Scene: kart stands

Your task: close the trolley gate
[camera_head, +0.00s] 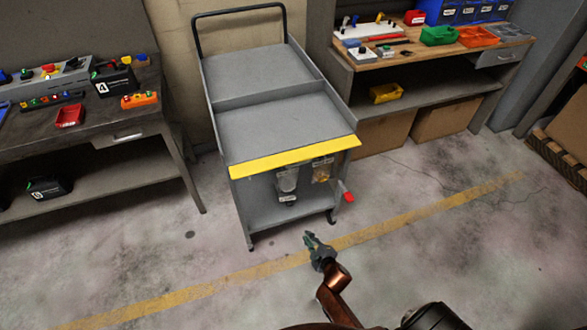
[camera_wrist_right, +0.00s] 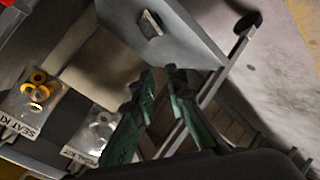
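The grey trolley (camera_head: 268,68) stands ahead of me, its black push handle at the back and a yellow strip (camera_head: 295,157) along the upper front edge. Below the strip its lower bay is partly visible. A small red piece (camera_head: 348,197) sticks out at its right side. In the right wrist view a grey panel (camera_wrist_right: 185,45) with a small dark fitting (camera_wrist_right: 151,23) shows beyond my fingers; I cannot tell for sure that it is the gate. My right gripper (camera_head: 310,238) is open and empty, in front of the trolley, apparently not touching it. My left gripper is not in view.
Clear bags of small parts (camera_head: 288,180) hang under the trolley's front strip. A workbench (camera_head: 110,128) stands left, and a wooden-topped bench (camera_head: 395,65) with boxes below stands right. The floor around the yellow line (camera_head: 440,207) is clear.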

